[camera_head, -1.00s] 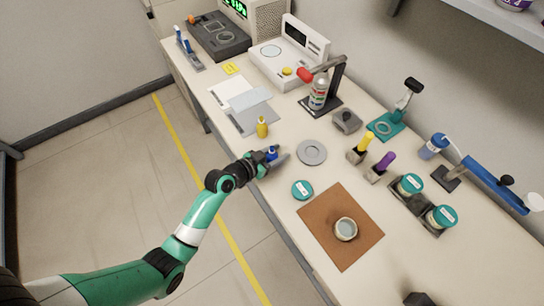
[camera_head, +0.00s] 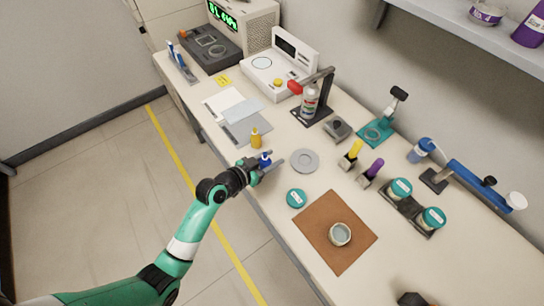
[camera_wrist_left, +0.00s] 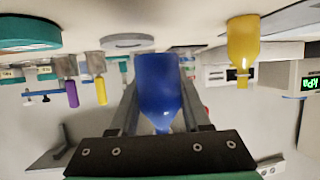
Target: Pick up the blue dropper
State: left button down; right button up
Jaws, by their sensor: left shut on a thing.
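The blue dropper (camera_head: 265,160) is a small blue bottle near the front edge of the bench, below the yellow bottle (camera_head: 256,139). My left gripper (camera_head: 269,164) is at the dropper and shut on it, with one finger on each side. In the left wrist view, which is upside down, the blue dropper (camera_wrist_left: 160,88) fills the middle between the two fingers, its body at the bench surface and its narrow tip toward the palm. I cannot tell whether its base touches the bench. My right gripper is not seen.
A grey disc (camera_head: 304,161) lies to the right of the dropper. A teal-lidded jar (camera_head: 296,198) and a brown mat (camera_head: 322,251) with a small dish (camera_head: 340,234) are nearer. Yellow (camera_head: 351,154) and purple (camera_head: 370,172) tools stand farther right.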

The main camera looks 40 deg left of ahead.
pick_arm(q)
jog(key=s+d+r+p, duration=0.6)
jog(key=s+d+r, duration=0.1)
jog(key=s, duration=0.3)
jog(key=shift+s+d+r, duration=0.15)
jog(key=shift+s+r, duration=0.15)
jog(key=shift+r, duration=0.5)
dwell(0.4)
